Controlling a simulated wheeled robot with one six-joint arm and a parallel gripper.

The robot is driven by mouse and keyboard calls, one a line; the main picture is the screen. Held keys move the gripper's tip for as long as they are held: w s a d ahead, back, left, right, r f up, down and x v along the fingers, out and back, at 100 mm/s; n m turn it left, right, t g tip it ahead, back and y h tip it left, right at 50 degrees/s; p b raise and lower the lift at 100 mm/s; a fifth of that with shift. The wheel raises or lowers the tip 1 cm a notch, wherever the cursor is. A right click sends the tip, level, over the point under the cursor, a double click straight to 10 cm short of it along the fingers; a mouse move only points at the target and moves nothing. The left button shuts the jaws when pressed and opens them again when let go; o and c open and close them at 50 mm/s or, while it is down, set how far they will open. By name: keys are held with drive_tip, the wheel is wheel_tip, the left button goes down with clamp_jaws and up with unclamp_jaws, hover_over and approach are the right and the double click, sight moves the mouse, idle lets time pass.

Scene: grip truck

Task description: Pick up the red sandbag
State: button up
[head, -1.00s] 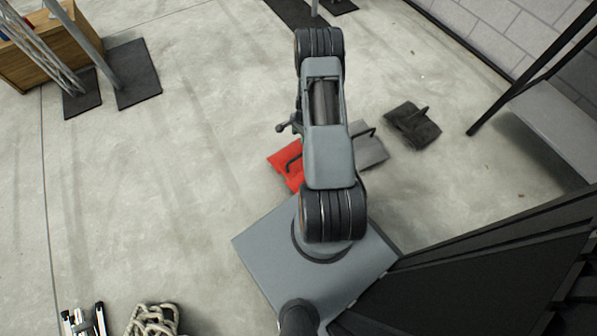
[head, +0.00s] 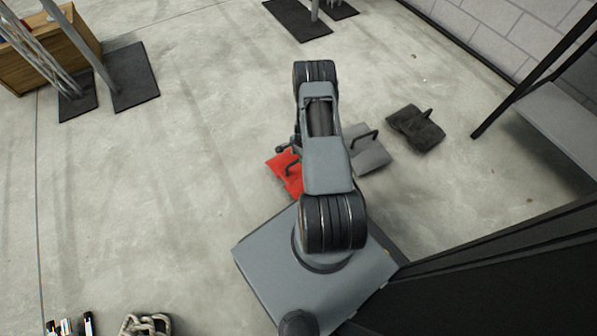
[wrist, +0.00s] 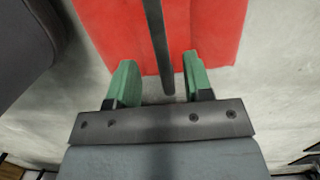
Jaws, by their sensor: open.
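The red sandbag (head: 287,170) lies on the concrete floor, partly hidden by my arm in the head view. My gripper (wrist: 157,85) is open, with one green finger on each side of the handle. I see a gap between each finger and the handle. In the head view my gripper is mostly hidden behind the arm.
A grey sandbag (head: 371,152) lies just right of the red one, and a black sandbag (head: 416,128) lies farther right. A black metal frame with a grey shelf (head: 560,130) stands at the right. Coiled rope (head: 146,325) lies at the bottom left.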

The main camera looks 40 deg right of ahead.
drive_tip(key=f+b, duration=0.1)
drive_tip(key=f, duration=0.3)
drive_tip(key=shift+a+b, duration=0.2)
drive_tip(key=shift+b, duration=0.15)
drive_tip(key=shift+r, duration=0.1)
clamp_jaws()
drive_tip(key=shift+w+d+r, duration=0.1)
drive_tip(key=shift+w+r, duration=0.1)
